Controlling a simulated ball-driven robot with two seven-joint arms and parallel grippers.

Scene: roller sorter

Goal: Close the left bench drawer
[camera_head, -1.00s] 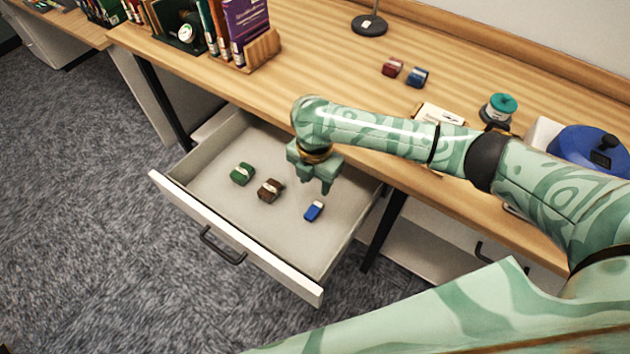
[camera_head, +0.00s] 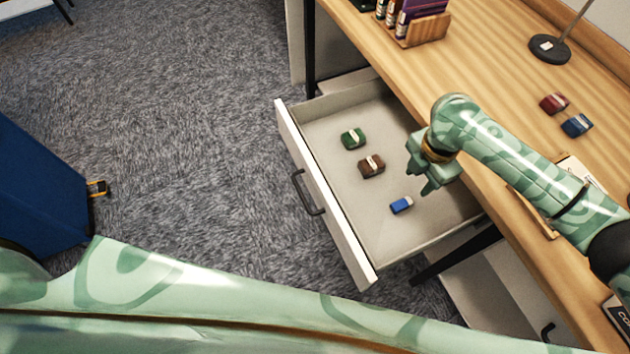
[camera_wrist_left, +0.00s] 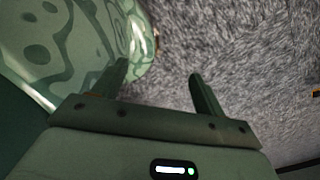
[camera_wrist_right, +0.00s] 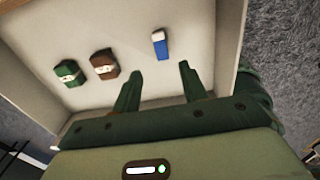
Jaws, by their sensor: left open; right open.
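The left bench drawer (camera_head: 335,205) is pulled out from under the wooden bench, its white front and dark handle (camera_head: 308,192) facing left. Inside lie a green block (camera_head: 353,138), a brown block (camera_head: 371,166) and a blue-and-white eraser (camera_head: 402,205). My right gripper (camera_head: 424,183) is open and empty above the drawer's inner side, near the bench edge. In the right wrist view its open fingers (camera_wrist_right: 158,88) point toward the eraser (camera_wrist_right: 160,44), apart from it. My left gripper (camera_wrist_left: 158,82) is open and empty over the carpet; it is not in the head view.
The bench top (camera_head: 480,75) holds a book holder (camera_head: 425,28), a lamp base (camera_head: 549,48), a red block (camera_head: 553,103) and a blue block (camera_head: 577,125). A dark bench leg (camera_head: 455,257) stands beside the drawer. Carpet is clear in front of the drawer. A blue object (camera_head: 40,190) is at left.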

